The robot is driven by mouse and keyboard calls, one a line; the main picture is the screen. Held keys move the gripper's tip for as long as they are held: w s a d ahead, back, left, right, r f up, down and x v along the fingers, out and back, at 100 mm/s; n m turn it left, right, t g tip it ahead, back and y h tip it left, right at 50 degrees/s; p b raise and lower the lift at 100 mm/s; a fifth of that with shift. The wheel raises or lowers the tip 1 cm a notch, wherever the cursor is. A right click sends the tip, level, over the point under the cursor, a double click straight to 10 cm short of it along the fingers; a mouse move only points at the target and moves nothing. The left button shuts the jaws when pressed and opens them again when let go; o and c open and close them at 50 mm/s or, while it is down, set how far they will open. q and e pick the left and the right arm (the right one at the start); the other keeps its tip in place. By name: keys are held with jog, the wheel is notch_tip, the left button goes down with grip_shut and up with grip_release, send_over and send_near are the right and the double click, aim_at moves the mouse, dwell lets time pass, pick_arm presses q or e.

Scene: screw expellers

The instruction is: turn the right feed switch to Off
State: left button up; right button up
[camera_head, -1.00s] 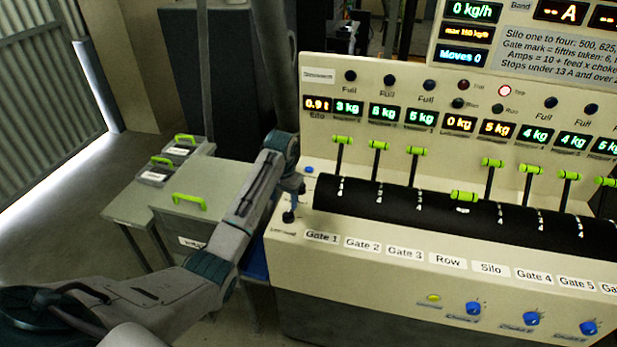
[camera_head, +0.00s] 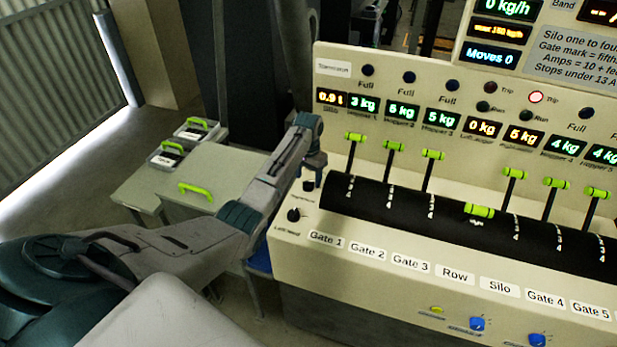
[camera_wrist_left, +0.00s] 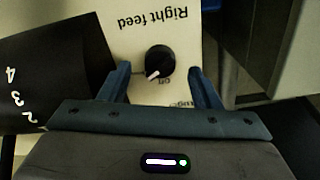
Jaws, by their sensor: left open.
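The right feed switch is a round black knob (camera_wrist_left: 160,60) with a white pointer mark, on the cream panel by the upside-down words "Right feed" in the left wrist view. In the head view the knob (camera_head: 308,185) shows small at the panel's left end. My left gripper (camera_head: 314,164) is above it there. In the wrist view the open left gripper (camera_wrist_left: 160,72) has one finger on each side of the knob, with gaps between. My right gripper is not in view.
The left feed knob (camera_head: 294,214) is just nearer on the panel. The black gate drum (camera_head: 400,207) with green-handled levers lies to the right. Blue knobs (camera_head: 477,324) are on the lower front. A grey cabinet (camera_head: 226,170) stands left of the panel.

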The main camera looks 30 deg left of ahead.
aim_at(308, 185)
pick_arm(q)
notch_tip(308, 185, down, 2)
jog(key=shift+w, duration=0.1)
jog(key=shift+f, duration=0.2)
jog(key=shift+c, duration=1.2)
jog(key=c, duration=0.7)
jog(key=shift+c, duration=0.2)
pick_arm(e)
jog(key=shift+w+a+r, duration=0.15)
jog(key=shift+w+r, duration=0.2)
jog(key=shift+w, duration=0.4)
